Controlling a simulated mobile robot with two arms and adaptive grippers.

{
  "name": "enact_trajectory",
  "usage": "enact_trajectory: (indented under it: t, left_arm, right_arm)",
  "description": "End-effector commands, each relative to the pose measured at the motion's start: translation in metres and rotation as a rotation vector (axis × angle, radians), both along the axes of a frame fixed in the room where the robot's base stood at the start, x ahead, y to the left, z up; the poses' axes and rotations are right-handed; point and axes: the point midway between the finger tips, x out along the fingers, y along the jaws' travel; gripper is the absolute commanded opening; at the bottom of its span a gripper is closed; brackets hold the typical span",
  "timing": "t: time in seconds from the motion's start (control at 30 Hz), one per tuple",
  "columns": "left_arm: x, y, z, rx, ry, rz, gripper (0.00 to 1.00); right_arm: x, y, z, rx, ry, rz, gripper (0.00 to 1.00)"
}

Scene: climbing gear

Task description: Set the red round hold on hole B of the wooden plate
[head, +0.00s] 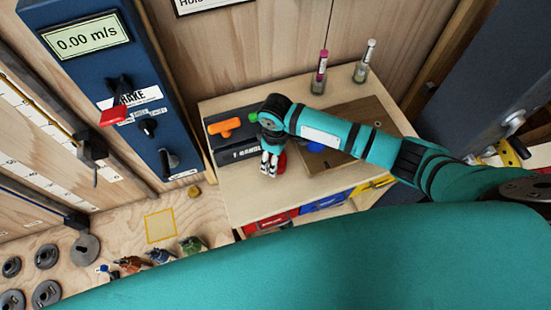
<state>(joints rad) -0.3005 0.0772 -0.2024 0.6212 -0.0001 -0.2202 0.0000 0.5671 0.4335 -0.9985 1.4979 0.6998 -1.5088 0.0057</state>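The red round hold (281,162) shows only partly, just right of my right gripper (268,174), near the front edge of the small table. The gripper points down there, its fingers close together at this size. I cannot tell whether they grip the hold. The brown wooden plate (384,117) lies on the right part of the table, partly covered by my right arm. A blue piece (315,147) shows at its left, under the arm. The hole letters cannot be read. My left gripper is not in view.
Two vials (320,72) (364,62) stand at the back. Red (270,221) and blue (322,203) bins sit below the front edge.

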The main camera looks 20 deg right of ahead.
Motion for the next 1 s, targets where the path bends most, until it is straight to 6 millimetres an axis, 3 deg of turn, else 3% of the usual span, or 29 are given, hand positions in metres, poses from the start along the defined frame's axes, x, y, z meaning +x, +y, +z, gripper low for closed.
enact_trajectory:
  t: [0.13,0.37,0.77,1.0]
  left_arm:
    - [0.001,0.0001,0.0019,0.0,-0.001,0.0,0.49]
    - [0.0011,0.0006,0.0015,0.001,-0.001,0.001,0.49]
    - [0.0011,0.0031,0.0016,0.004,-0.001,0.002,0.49]
    - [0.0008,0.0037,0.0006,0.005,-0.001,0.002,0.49]
  right_arm:
    - [-0.0004,0.0005,-0.011,0.001,-0.001,0.002,0.71]
    - [-0.0002,0.0003,-0.0121,0.0,-0.001,0.002,0.7]
    - [0.0003,0.0002,-0.0112,0.001,-0.002,0.001,0.18]
    - [0.0005,0.0004,-0.0099,0.001,-0.002,0.001,0.17]
